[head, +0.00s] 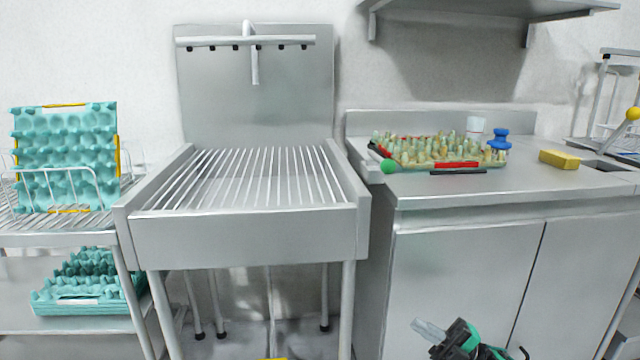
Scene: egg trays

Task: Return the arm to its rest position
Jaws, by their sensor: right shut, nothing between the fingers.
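My right gripper (430,330) shows low in the head view, in front of the steel cabinet doors. It is shut and empty, with its fingers pointing left. It is apart from the counter and from everything on it. A teal egg tray (66,150) stands upright in a wire rack on the left table. More teal egg trays (88,282) lie on the shelf below it. My left gripper is not in view.
A steel sink stand with a slatted top (240,235) stands in the middle. A wall shelf (480,12) hangs above.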

